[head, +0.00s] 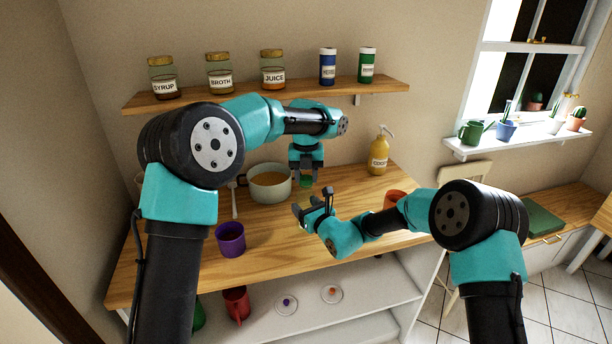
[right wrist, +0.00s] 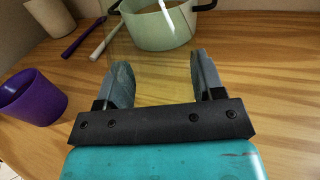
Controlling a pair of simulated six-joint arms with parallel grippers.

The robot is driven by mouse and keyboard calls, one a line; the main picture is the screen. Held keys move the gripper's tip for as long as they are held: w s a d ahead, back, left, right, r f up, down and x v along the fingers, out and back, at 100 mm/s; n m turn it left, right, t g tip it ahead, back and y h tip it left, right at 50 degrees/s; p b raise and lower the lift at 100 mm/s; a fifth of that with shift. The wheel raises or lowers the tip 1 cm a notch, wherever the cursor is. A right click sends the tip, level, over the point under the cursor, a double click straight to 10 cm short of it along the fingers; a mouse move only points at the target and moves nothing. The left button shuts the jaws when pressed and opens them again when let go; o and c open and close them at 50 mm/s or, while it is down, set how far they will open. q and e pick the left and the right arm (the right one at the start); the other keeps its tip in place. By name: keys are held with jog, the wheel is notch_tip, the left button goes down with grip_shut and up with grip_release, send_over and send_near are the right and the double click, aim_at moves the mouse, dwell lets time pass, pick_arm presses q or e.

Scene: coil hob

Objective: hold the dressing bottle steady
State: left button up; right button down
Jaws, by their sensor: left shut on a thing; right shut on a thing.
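My right gripper (head: 314,204) is low over the table, in front of the pot. In the right wrist view its two fingers (right wrist: 162,85) stand apart, with a faint, see-through yellowish shape (right wrist: 150,68) between them. This may be the dressing bottle; its outline and label cannot be made out. My left gripper (head: 305,172) points down just right of the pot, shut on a small green thing (head: 306,182), mostly hidden by the fingers. A pot (head: 270,195) with brownish-orange contents stands beside it; it also shows in the right wrist view (right wrist: 160,30).
A purple mug (head: 230,240) stands at the front left, and light and dark utensils lie left of the pot. A yellow pump bottle (head: 378,157) stands at the back right. An orange-red item (head: 394,198) is partly behind my right arm. A shelf (head: 290,97) holds jars and shakers.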

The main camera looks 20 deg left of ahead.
pick_arm(q)
jog(key=m, duration=0.4)
jog(key=o, duration=0.9)
jog(key=shift+r, duration=2.3)
jog(key=shift+n, duration=0.3)
jog(key=shift+c, duration=0.5)
